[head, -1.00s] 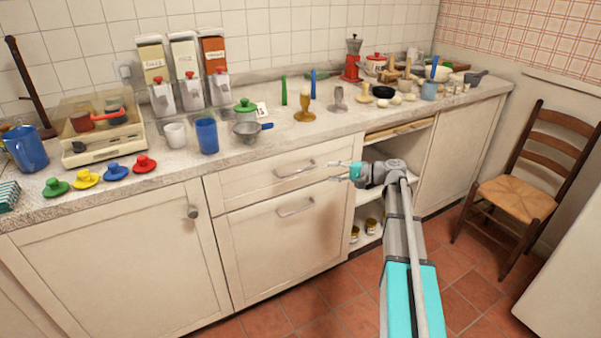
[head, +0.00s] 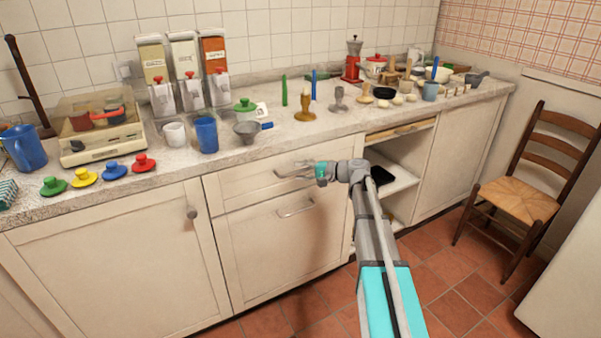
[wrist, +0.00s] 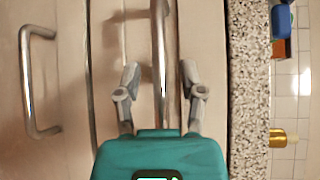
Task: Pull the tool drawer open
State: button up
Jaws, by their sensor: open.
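The upper drawer (head: 240,185) sits shut under the counter, its front flush with the cabinet. Its metal bar handle (wrist: 158,45) runs between the two fingers in the wrist view. My gripper (head: 282,171) is open, with a finger on either side of that handle; I cannot tell whether either finger touches it. The drawer below (head: 260,245) is also shut, and its handle (wrist: 28,80) shows at the left of the wrist view. My gripper hides most of the upper handle in the head view.
The speckled counter edge (wrist: 247,110) lies close beside the gripper. An open shelf (head: 395,178) is right of the drawers, and a chair (head: 525,190) stands farther right on the tiled floor.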

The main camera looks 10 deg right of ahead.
grip_shut()
dwell(0.3)
